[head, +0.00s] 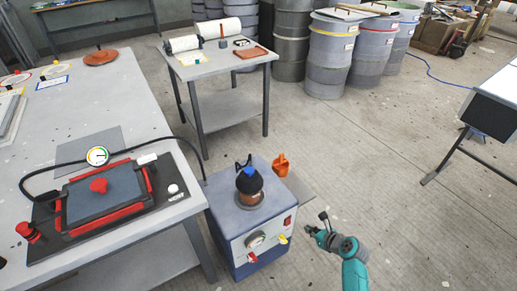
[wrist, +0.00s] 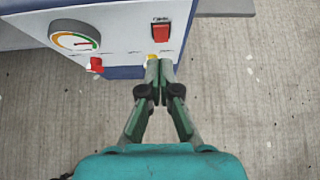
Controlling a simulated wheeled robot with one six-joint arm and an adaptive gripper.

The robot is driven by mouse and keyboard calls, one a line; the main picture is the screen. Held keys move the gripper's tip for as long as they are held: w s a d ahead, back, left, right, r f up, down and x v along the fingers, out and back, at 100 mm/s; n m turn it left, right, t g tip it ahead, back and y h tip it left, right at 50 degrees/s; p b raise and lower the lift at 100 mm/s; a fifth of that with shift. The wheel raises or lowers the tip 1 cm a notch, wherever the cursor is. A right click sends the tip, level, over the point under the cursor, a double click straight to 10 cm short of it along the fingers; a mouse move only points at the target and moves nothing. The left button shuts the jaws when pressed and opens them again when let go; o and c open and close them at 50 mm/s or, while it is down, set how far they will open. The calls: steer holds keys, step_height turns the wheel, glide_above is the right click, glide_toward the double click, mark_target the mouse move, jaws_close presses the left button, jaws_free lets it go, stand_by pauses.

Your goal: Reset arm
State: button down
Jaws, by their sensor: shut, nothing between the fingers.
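My teal arm reaches in from the bottom right of the head view. My gripper (wrist: 159,72) is shut and empty, with its fingertips together in the wrist view. It also shows in the head view (head: 312,229), to the right of the blue-and-white machine (head: 228,243). In the wrist view the fingertips overlap the lower edge of the machine's front panel (wrist: 120,45), close to a small yellow part (wrist: 152,57) and below the red switch (wrist: 162,33). I cannot tell whether they touch the machine.
A grey workbench (head: 120,190) with a red-framed mould (head: 105,196) stands on the left. A small table (head: 215,68) and several drums (head: 333,60) are at the back. A table with a black side (head: 490,115) is on the right. The floor (head: 370,150) between is open.

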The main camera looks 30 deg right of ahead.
steer(key=s+a+r+n+h, duration=0.2)
steer(key=s+a+n, duration=1.3)
steer(key=s+a, duration=0.2)
steer(key=s+a+r+n+t, duration=0.2)
steer(key=s+a+r+n, duration=0.2)
steer(key=s+r+n, duration=0.4)
steer(key=s+a+r+n+t+y, duration=0.1)
steer(key=s+a+r+n+t, duration=0.1)
steer(key=s+r+n, duration=0.6)
step_height(320, 180, up, 8)
steer(key=a+n, duration=0.1)
steer(key=n, duration=0.3)
steer(key=shift+s+a+n+y, duration=0.3)
steer(key=shift+a, duration=0.05)
